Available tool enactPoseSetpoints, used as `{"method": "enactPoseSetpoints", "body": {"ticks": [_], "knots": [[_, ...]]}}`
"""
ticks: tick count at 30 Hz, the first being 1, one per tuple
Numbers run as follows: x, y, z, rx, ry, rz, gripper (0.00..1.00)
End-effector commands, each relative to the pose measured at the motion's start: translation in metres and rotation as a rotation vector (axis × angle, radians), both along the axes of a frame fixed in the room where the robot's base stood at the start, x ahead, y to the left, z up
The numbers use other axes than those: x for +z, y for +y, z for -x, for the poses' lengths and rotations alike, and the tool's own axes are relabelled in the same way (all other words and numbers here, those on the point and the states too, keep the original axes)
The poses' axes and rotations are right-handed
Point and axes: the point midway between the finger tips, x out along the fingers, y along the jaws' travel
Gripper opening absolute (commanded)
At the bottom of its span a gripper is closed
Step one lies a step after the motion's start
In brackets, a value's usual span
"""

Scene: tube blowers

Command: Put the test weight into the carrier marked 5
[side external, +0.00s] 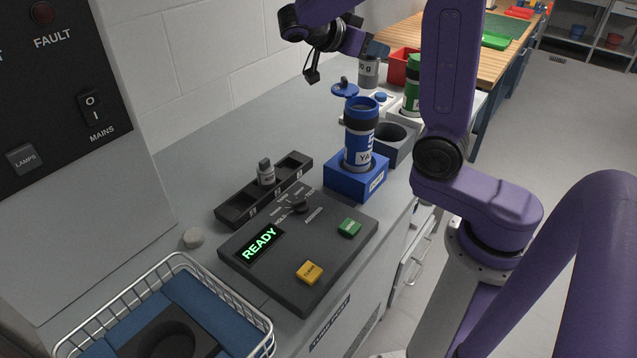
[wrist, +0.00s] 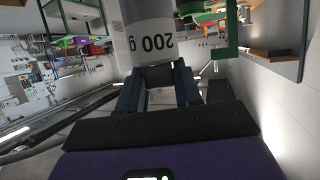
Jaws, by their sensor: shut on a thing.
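The test weight is a grey cylinder (side external: 368,73) marked 200 g, and its label reads upside down in the wrist view (wrist: 150,35). My gripper (side external: 372,51) is shut on the weight; its two fingers (wrist: 158,88) show on either side of it in the wrist view. The carrier marked 5 (side external: 359,140) is a blue tube with dark bands, upright in a blue base (side external: 357,182). Its top looks open, with a blue lid (side external: 345,89) beside and above the rim. The weight appears above and behind the carrier, apart from it.
A green carrier (side external: 412,90) and a red bin (side external: 401,68) stand behind. A grey holder (side external: 393,138) is beside the blue base. In front are a control panel (side external: 300,245) reading READY, a black rack (side external: 265,195) with a small grey piece, and a wire basket (side external: 172,262).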

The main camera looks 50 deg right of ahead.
Motion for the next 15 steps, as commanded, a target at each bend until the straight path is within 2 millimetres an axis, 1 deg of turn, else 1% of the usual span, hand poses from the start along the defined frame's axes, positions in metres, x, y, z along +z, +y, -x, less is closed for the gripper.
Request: {"method": "enactPoseSetpoints", "body": {"ticks": [3, 6, 14, 15], "knots": [[-0.0077, -0.0002, 0.0005, 0.000, 0.002, 0.000, 0.00], [-0.0110, -0.0003, 0.0004, -0.001, 0.001, 0.000, 0.00], [-0.0121, -0.0003, 0.0005, 0.000, 0.000, 0.000, 0.00], [-0.0119, -0.0002, 0.0005, 0.000, 0.000, 0.000, 0.37]]}}
